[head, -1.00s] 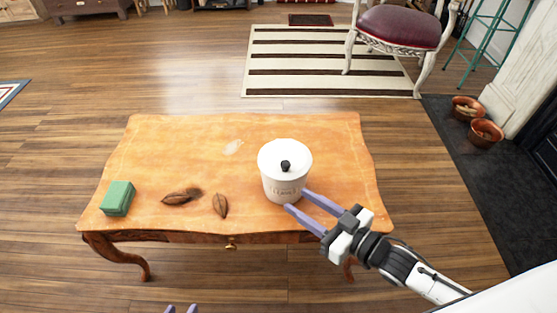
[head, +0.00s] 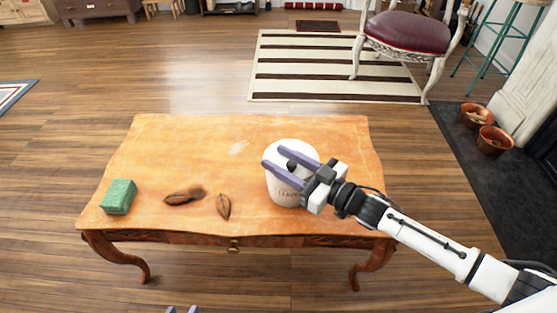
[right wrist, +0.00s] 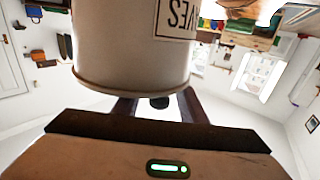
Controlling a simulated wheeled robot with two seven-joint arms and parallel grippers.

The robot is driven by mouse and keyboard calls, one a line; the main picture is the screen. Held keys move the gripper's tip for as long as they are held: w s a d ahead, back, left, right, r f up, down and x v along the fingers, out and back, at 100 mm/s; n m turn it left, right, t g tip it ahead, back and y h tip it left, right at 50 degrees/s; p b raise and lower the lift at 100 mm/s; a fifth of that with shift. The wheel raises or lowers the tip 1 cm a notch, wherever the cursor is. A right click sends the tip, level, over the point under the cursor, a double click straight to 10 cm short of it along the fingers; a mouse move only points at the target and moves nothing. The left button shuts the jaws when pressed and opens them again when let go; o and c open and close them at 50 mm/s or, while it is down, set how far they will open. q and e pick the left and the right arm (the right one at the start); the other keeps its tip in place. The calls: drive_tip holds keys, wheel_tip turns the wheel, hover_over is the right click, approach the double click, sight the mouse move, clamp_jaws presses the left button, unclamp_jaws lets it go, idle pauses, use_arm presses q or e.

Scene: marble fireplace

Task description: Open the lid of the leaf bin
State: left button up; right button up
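The white leaf bin (head: 285,195) stands upright on the wooden table, right of its middle. Its lid (head: 300,148) is on, with a black knob (head: 291,165) on top. My right gripper (head: 274,158) is over the lid, its two purple fingers apart on either side of the knob. The right wrist view shows the bin (right wrist: 130,45) upside down, with the knob (right wrist: 160,102) between the fingers and gaps beside it.
The wooden table (head: 190,140) also carries a green block (head: 118,197) at the left and two brown pods, one at the left (head: 180,198) and one nearer the middle (head: 223,206). The tabletop behind the bin is clear. A chair (head: 405,35) stands beyond.

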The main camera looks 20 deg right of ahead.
drive_tip(key=shift+w+a, duration=0.3)
drive_tip(key=shift+w, duration=0.05)
drive_tip(key=shift+c, duration=0.3)
clamp_jaws()
drive_tip(key=shift+r, duration=0.1)
